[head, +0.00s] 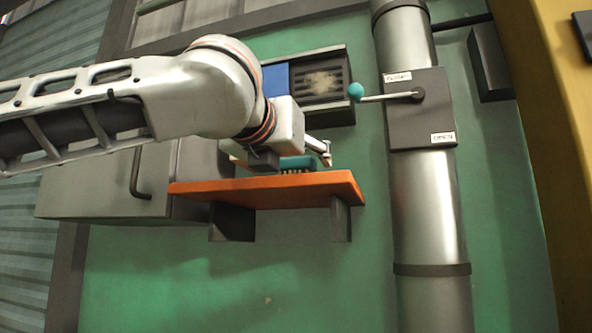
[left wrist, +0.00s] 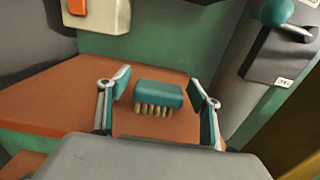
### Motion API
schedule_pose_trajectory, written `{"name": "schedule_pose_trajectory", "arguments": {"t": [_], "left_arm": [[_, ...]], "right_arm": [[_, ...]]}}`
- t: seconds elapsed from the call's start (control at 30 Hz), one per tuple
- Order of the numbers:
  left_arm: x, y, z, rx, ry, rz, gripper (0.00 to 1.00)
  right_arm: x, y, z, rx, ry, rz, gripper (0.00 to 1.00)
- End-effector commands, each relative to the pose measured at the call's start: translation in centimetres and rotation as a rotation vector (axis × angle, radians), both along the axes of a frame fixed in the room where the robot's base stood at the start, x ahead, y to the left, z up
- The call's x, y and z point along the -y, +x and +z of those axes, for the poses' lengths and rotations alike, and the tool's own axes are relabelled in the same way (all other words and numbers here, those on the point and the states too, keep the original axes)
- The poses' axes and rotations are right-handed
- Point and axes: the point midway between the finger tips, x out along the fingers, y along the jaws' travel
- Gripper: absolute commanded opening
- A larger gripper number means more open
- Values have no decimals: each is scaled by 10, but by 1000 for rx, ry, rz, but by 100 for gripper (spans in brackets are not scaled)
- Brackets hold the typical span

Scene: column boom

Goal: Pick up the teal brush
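The teal brush (left wrist: 158,94) lies on an orange shelf (left wrist: 60,95), its tan bristles facing down toward the board. In the head view the brush (head: 300,162) is partly hidden by my left gripper (head: 290,153). In the left wrist view my left gripper (left wrist: 158,84) is open, one teal-padded finger on each side of the brush. A gap shows between each finger and the brush, so it is not gripped. My right gripper is in neither view.
A lever with a teal ball knob (head: 355,91) sticks out from a steel column (head: 432,220) right of the shelf. A dark framed box (head: 322,82) is on the green wall above the shelf. A grey cabinet (head: 100,185) with a handle stands at the left.

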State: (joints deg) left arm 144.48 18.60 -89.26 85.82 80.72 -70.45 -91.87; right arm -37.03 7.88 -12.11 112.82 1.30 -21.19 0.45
Motion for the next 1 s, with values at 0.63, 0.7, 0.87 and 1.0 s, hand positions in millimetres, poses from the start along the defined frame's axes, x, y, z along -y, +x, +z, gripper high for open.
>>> {"name": "schedule_pose_trajectory", "arguments": {"t": [0.63, 0.7, 0.87, 1.0], "left_arm": [[0, -1, 12, 1, -3, 0, 22], [0, -1, 21, 2, -3, 0, 22], [0, -2, 53, 3, -5, 0, 22], [1, -2, 95, 1, -6, 0, 22]], "right_arm": [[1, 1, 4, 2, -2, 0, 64], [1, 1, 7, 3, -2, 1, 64], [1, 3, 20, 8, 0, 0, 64], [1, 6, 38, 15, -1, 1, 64]]}}
